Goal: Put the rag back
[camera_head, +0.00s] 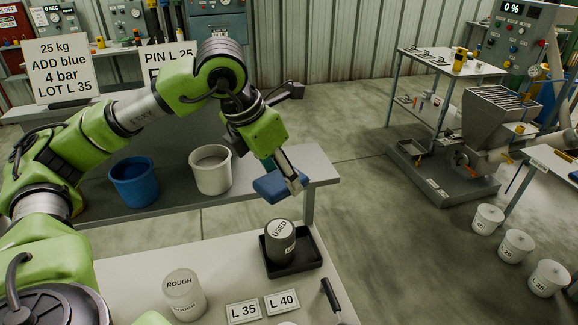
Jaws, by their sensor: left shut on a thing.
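The rag (270,189) is a small blue folded piece. My left gripper (294,182) is shut on it, pointing down, and holds it in the air near the right end of the back bench. The rag looks apart from the grey pot marked USED (281,243), which shows below it in a black tray (309,260) on the front table. The gripper covers part of the rag's right side. My right gripper is not in view.
A blue bucket (134,185) and a white bucket (210,171) stand on the back bench (322,165). A jar marked ROUGH (184,296), cards L 35 (243,312) and L 40 (282,302), and a dark-handled tool (330,294) are on the front table.

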